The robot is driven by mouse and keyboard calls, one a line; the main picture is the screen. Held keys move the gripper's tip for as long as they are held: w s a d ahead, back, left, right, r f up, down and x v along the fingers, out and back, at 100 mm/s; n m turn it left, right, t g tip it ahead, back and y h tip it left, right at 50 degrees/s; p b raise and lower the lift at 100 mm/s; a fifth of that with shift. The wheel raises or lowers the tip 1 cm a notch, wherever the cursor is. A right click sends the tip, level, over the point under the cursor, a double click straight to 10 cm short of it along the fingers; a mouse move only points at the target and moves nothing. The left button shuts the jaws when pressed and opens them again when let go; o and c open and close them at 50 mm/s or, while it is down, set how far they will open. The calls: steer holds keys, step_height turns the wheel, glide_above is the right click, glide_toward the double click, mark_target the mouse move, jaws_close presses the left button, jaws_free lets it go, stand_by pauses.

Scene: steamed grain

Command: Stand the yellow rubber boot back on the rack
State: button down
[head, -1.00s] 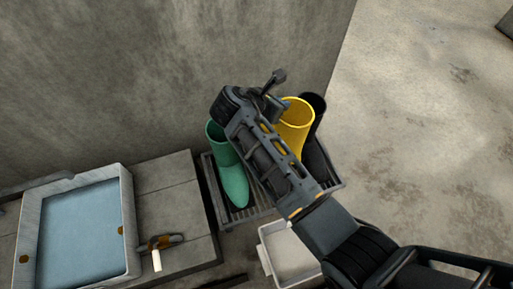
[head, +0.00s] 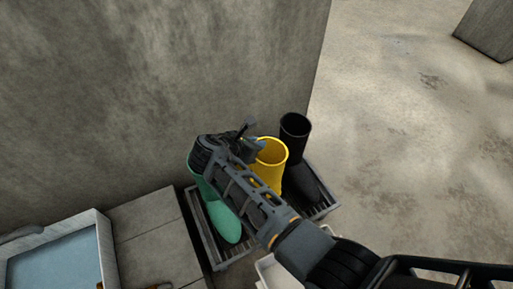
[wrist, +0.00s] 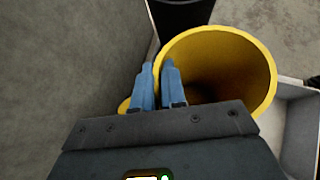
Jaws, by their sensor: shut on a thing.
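The yellow boot (head: 270,155) is upright in the head view, between the green boot (head: 225,218) and the black boot (head: 298,150) at the rack (head: 222,262). My gripper (wrist: 159,85) is shut on the rim of the yellow boot at the left of its opening (wrist: 225,65), one finger on each side of the wall. My arm hides the boot's lower part in the head view, so I cannot tell whether its sole touches the rack.
A concrete wall (head: 150,80) rises close behind the rack. A basin of blue water (head: 50,262) stands at lower left. A white bin (head: 268,272) is in front of the rack, partly hidden by my arm. Open floor (head: 420,150) lies to the right.

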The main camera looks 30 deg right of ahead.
steer(key=shift+f, duration=0.5)
steer(key=c, duration=1.2)
jaws_free()
steer(key=p+v, duration=0.4)
steer(key=v, duration=0.8)
